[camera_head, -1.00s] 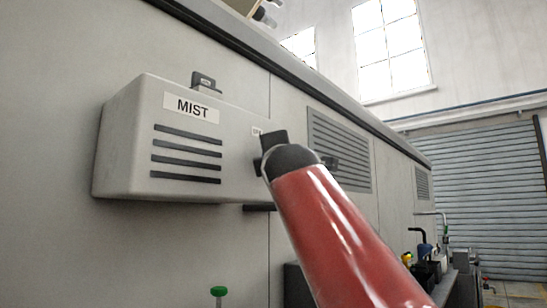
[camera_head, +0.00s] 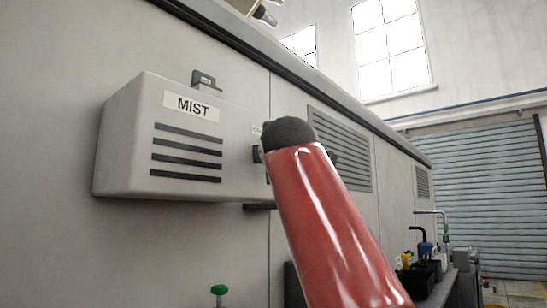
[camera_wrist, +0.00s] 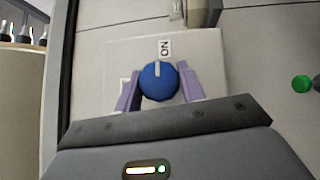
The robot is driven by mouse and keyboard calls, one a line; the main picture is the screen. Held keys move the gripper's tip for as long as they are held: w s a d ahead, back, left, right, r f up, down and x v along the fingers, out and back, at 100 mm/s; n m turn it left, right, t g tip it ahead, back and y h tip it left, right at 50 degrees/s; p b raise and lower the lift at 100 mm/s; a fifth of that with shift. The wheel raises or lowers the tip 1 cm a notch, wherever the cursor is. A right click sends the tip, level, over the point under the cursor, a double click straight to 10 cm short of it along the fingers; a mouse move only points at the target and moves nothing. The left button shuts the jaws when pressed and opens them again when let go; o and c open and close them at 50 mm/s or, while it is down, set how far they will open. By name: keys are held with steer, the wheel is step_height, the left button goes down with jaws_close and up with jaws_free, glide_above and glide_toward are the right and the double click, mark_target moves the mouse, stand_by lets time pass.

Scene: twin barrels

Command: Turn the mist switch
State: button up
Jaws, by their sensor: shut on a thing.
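The mist switch is a round blue knob (camera_wrist: 159,85) with a white pointer line, on the end face of the MIST box (camera_head: 130,150). In the wrist view the pointer aims up at the ON label (camera_wrist: 165,48). My gripper (camera_wrist: 160,88) is shut on the knob, with one purple finger on each side. Another label, partly hidden, is beside the left finger. In the head view my red arm hides the knob and most of the gripper.
The box sticks out from a grey machine wall (camera_head: 60,120) with a louvred vent (camera_head: 345,150) to the right. A green-topped part (camera_head: 219,290) stands below the box; a green round part (camera_wrist: 302,84) shows at the wrist view's right. Bottles (camera_wrist: 24,32) stand at upper left.

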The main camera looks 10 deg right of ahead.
steer(key=o, duration=1)
steer(key=shift+c, duration=0.2)
steer(key=s+a+b, duration=0.1)
steer(key=s+b, duration=0.1)
steer(key=s, duration=0.5)
steer(key=shift+s+f+b, duration=0.35)
steer(key=shift+f+b, duration=0.05)
steer(key=shift+f, duration=0.05)
steer(key=s+d+f+m+g+y, duration=0.15)
steer(key=f+m+g, duration=0.25)
steer(key=f, duration=1.1)
steer(key=s+a+f+m+g, duration=0.1)
steer(key=s+f+m+g, duration=0.3)
steer(key=f, duration=1.1)
steer(key=s+f+m+g, duration=0.2)
steer(key=s+f+m, duration=0.2)
steer(key=f, duration=1.1)
steer(key=s+f+m+g+y, duration=0.1)
steer(key=s+f+m+g, duration=0.2)
steer(key=s+f, duration=0.7)
step_height(320, 180, down, 5)
steer(key=shift+s+d+r+m+g, duration=0.15)
steer(key=shift+s+m+g, duration=0.2)
steer(key=shift+m, duration=0.75)
